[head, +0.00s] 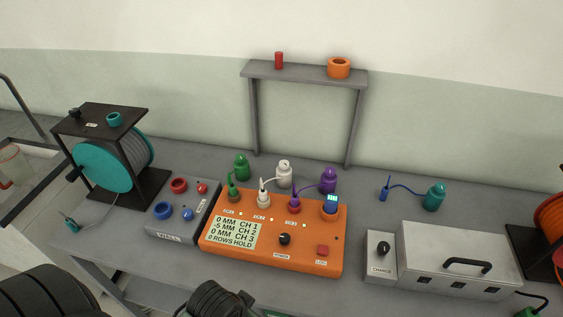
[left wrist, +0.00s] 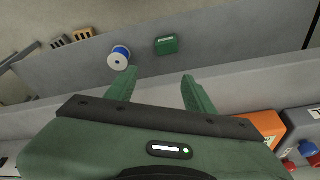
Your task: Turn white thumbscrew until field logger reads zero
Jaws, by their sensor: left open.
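The orange field logger (head: 271,238) sits on the grey bench. Its screen (head: 234,231) reads 0 MM CH 1, -5 MM CH 2, 0 MM CH 3 and 0 ROWS HOLD. A white sensor body (head: 284,179) stands behind it, with a rounded white top (head: 284,164) that looks like the white thumbscrew. A white cable runs from it to a white plug (head: 264,199) on the logger. In the left wrist view, my left gripper (left wrist: 160,78) is open and empty, with green fingers. The logger's orange edge (left wrist: 262,126) shows at the right there. My right gripper is not in view.
Green (head: 241,168) and purple (head: 329,181) sensors flank the white one closely. A grey valve box (head: 180,226) is left of the logger; a grey charge box (head: 381,258) and metal case (head: 455,262) are right. A grey shelf frame (head: 305,76) stands behind.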

